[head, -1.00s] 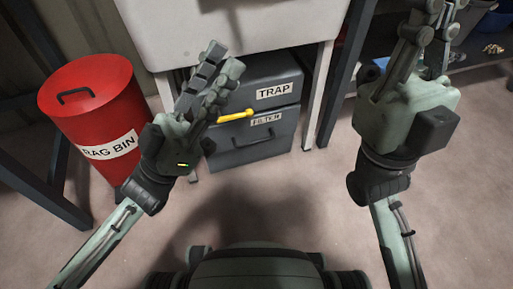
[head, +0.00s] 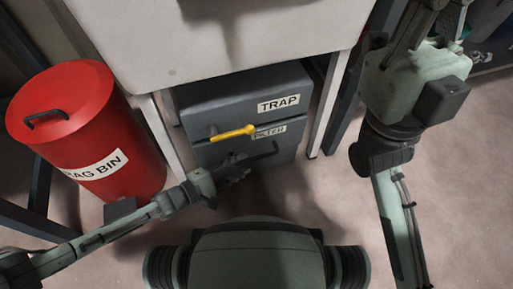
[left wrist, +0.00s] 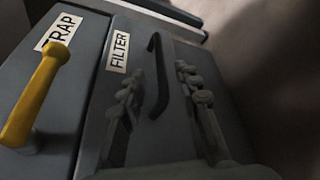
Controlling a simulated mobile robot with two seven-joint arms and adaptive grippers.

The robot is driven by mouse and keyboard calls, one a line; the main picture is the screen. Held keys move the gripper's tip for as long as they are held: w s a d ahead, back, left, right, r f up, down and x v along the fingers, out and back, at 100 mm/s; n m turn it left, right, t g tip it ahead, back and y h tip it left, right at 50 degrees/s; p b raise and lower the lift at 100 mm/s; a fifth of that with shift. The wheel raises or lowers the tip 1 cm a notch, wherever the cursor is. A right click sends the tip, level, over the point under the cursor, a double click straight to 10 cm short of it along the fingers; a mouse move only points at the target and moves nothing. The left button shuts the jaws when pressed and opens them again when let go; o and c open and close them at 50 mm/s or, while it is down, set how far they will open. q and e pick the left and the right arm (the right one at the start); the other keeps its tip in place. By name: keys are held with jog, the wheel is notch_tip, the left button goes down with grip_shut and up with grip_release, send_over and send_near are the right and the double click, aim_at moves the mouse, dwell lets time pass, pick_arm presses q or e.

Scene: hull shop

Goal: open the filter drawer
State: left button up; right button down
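The filter drawer (head: 288,152) is the dark grey lower front with a FILTER label, under the TRAP front; it looks closed. Its black bar handle (head: 264,155) also shows in the left wrist view (left wrist: 155,62). My left gripper (head: 238,174) is low at the drawer front, beside the handle. In the left wrist view its fingers (left wrist: 158,85) are spread, one on each side of the handle, and not closed on it. Whether they touch it I cannot tell. My right gripper (head: 434,20) is raised at the upper right, fingers apart and empty, cut by the frame's top edge.
A yellow handle (head: 232,133) sticks out from the TRAP front (head: 215,103) just above the filter drawer. A white bench (head: 220,45) overhangs the cabinet. A red rag bin (head: 80,125) stands at the left. The floor in front is partly clear.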

aim_at(251, 160)
pick_arm(q)
jog(key=b+x, duration=0.2)
jog(key=x, duration=0.4)
jog(key=shift+w+d, duration=0.1)
jog(key=shift+d, duration=0.15)
grip_shut()
